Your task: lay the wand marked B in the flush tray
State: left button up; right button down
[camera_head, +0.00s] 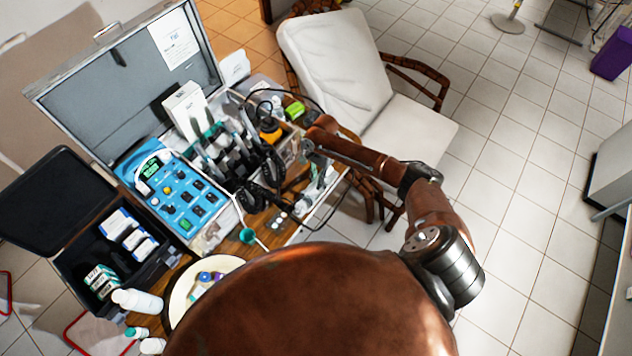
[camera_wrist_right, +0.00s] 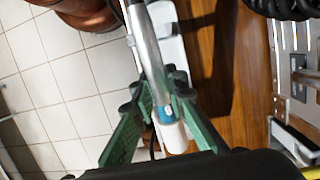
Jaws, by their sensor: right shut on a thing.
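My right gripper (camera_wrist_right: 157,92) has its green fingers closed around a slim silver wand (camera_wrist_right: 149,50) with a blue band near its lower end. I cannot read any letter on the wand. In the wrist view a long white piece, perhaps the flush tray (camera_wrist_right: 171,40), lies behind the wand on the wooden top. I cannot tell whether the wand touches it. In the head view my right arm reaches in from the right to the table's right end, and its gripper is small and partly hidden there. My left gripper is not in view.
A blue control unit (camera_head: 180,198) sits in the open grey case (camera_head: 140,75). Black hoses and handpieces crowd the table beside it. A black case (camera_head: 60,215) holds small boxes. A round pale dish (camera_head: 178,298) stands near the front. A white cushioned chair (camera_head: 335,65) stands behind.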

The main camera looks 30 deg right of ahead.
jog(key=shift+f, duration=0.45)
jog(key=shift+r, duration=0.2)
pick_arm(q)
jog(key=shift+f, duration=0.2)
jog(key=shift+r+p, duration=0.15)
jog(key=shift+p, duration=0.15)
pick_arm(e)
jog(key=shift+f, duration=0.35)
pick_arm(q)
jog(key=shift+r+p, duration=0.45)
pick_arm(e)
jog(key=shift+f, duration=0.1)
jog(key=shift+f, duration=0.2)
jog(key=shift+w+f, duration=0.1)
jog(key=shift+f, duration=0.45)
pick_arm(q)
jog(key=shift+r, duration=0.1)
